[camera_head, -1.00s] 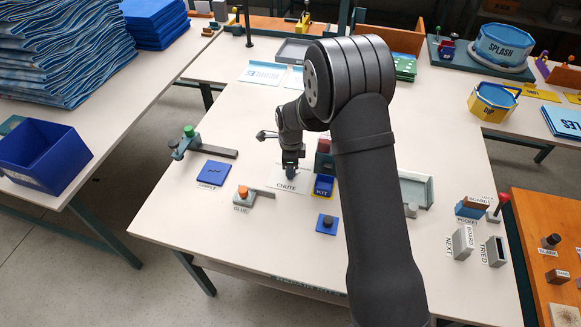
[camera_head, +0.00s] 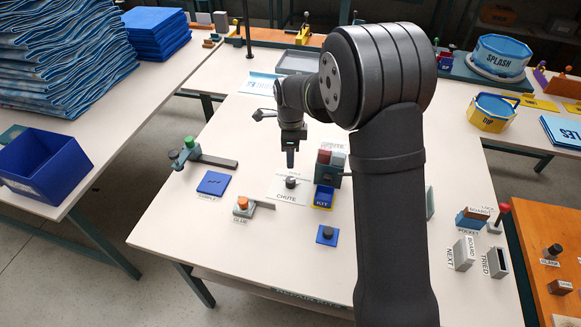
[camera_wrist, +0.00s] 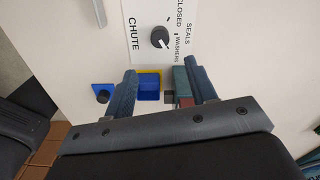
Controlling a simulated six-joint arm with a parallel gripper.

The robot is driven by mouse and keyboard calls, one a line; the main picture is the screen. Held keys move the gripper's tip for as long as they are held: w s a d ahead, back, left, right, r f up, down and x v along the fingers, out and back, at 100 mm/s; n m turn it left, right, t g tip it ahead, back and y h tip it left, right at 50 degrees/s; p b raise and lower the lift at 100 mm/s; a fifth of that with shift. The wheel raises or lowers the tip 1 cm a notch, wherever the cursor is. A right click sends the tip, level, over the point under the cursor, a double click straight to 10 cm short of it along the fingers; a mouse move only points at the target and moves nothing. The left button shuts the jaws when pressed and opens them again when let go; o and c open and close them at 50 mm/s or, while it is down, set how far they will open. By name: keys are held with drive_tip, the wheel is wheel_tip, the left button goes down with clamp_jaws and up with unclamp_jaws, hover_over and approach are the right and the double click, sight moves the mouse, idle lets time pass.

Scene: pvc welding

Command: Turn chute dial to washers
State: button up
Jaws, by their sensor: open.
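The chute dial (camera_head: 291,182) is a dark round knob on a white plate (camera_head: 285,198) marked CHUTE. In the wrist view the dial (camera_wrist: 160,38) stands uncovered beside the words CLOSED, SEALS and WASHERS. Its white pointer slants to the lower right, toward the side where WASHERS is printed. My gripper (camera_head: 290,158) is above the dial in the head view, apart from it. In the wrist view my gripper (camera_wrist: 162,84) is open, with its two fingers spread and nothing between them.
A blue KIT bin (camera_head: 323,197) and a block with red and grey tops (camera_head: 330,160) stand just right of the plate. An orange-knobbed glue piece (camera_head: 243,205) and a blue pad with a dark knob (camera_head: 327,235) are nearby.

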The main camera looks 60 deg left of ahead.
wheel_tip(320, 180, up, 6)
hover_over(290, 179)
drive_tip(key=shift+d+f, duration=0.15)
wheel_tip(290, 179, down, 18)
drive_tip(key=shift+r, duration=0.25)
idle(0.6)
